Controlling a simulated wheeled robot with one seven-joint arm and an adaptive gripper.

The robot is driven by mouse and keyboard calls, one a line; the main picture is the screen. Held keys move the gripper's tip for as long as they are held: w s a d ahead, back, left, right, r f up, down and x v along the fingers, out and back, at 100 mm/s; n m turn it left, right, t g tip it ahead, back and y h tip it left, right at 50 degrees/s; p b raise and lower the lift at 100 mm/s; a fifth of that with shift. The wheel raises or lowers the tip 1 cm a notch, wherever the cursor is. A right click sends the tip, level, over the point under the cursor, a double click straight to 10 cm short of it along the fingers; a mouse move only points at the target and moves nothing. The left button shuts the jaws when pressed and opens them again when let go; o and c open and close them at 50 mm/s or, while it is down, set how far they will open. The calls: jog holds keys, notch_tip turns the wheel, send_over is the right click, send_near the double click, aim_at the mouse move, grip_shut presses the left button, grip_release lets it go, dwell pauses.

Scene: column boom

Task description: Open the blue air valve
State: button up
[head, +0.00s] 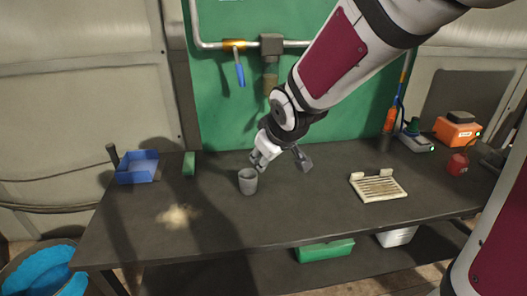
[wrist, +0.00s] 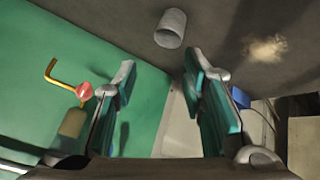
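The blue air valve (head: 239,72) is on the metal pipe against the green panel, at the upper middle of the head view. Its blue lever hangs down from an orange-brass body, across the line of the level pipe. I cannot make it out in the wrist view. My gripper (head: 282,164) is below and to the right of the valve, low over the table and well apart from the valve. The wrist view shows my gripper (wrist: 158,75) open, with nothing between its fingers.
A grey cup (head: 248,181) stands close to my gripper. A blue bin (head: 138,168) and a sandy pile (head: 178,215) are at left. A slatted cream tray (head: 379,187) and orange box (head: 457,131) are at right. A yellow bent pipe (wrist: 49,73) with a red part shows in the wrist view.

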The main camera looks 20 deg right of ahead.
aim_at(239, 66)
jog(key=shift+s+d+r, duration=0.1)
jog(key=shift+s+r, duration=0.05)
jog(key=shift+s, duration=0.25)
jog(key=c, duration=0.4)
jog(key=w+r+n+t+p, duration=0.1)
jog(key=w+r+n, duration=0.1)
jog(key=w, duration=0.1)
jog(key=w+r+n+t+y+p, duration=0.1)
jog(key=w+r+n, duration=0.1)
jog(key=w, duration=0.1)
jog(key=w+r+n+t+p, duration=0.1)
jog(key=w+p, duration=0.1)
jog(key=w, duration=0.1)
jog(key=shift+a+r+n+t+y, duration=0.3)
jog(key=shift+r+n+y, duration=0.1)
grip_shut()
jog(key=w+a+r+n+t+y+p, duration=0.1)
jog(key=w+r+n+t+y+p, duration=0.1)
jog(key=w+n, duration=0.4)
jog(key=w+r+n+t+y+p, duration=0.2)
jog(key=w+n, duration=0.4)
jog(key=w, duration=0.5)
jog(key=shift+a+r+n+t+p, duration=0.35)
jog(key=shift+t+p, duration=0.25)
jog(key=shift+p, duration=0.7)
